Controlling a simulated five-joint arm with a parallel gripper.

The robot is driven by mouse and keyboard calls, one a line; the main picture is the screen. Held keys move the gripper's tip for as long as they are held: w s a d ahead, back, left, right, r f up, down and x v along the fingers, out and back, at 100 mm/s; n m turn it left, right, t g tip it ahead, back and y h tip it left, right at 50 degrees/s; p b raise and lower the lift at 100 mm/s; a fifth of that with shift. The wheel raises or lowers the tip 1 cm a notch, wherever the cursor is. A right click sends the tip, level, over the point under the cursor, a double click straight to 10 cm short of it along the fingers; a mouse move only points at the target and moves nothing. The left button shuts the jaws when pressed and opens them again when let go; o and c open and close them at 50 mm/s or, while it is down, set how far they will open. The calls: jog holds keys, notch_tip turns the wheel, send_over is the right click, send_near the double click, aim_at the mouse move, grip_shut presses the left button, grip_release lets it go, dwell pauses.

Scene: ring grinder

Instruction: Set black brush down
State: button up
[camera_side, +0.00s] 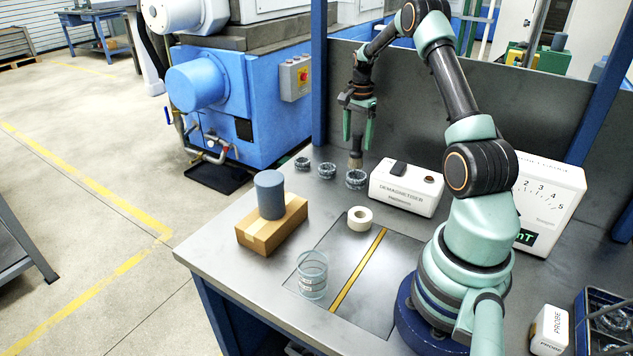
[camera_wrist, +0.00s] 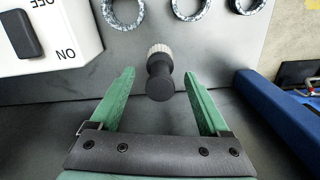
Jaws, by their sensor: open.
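The black brush (camera_side: 355,157) stands about upright, bristles down, at the back of the metal bench. In the side view its bristle end is just behind the nearest ring; whether it touches the bench is hard to tell. In the wrist view the brush (camera_wrist: 160,82) shows its round black handle end and pale bristles. My gripper (camera_side: 358,142) is above it with fingers pointing down. In the wrist view my gripper (camera_wrist: 159,76) is open, one green finger on each side of the handle, with a gap on both sides.
Three grey rings (camera_side: 327,170) lie in a row near the brush. The white demagnetiser (camera_side: 405,187) stands to their right. A cardboard box (camera_side: 272,227) carries a grey cylinder (camera_side: 269,194). A tape roll (camera_side: 360,218) and a glass beaker (camera_side: 312,275) are further forward. A dark panel backs the bench.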

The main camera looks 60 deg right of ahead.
notch_tip(320, 180, up, 8)
jog(key=w+a+r+n+t, duration=0.1)
jog(key=a+r+n, duration=0.25)
jog(key=a, duration=0.25)
jog(key=a+r+n+t+h, duration=0.1)
jog(key=a+r+n, duration=0.25)
jog(key=a, duration=0.35)
jog(key=w+a+r+n, duration=0.1)
jog(key=a+r+n, duration=0.1)
jog(key=a+r, duration=0.3)
jog(key=s+a+n+t, duration=0.1)
jog(key=s+a+n, duration=0.2)
jog(key=a, duration=0.3)
jog(key=s+a+f+n+t, duration=0.1)
jog(key=s+a+n, duration=0.2)
jog(key=a, duration=0.3)
jog(key=s+a+f+n+t+y, duration=0.1)
jog(key=s+a+n, duration=0.2)
jog(key=a+n, duration=0.2)
jog(key=shift+s+a+t, duration=0.25)
jog(key=shift+a+t, duration=0.05)
jog(key=shift+a, duration=0.7)
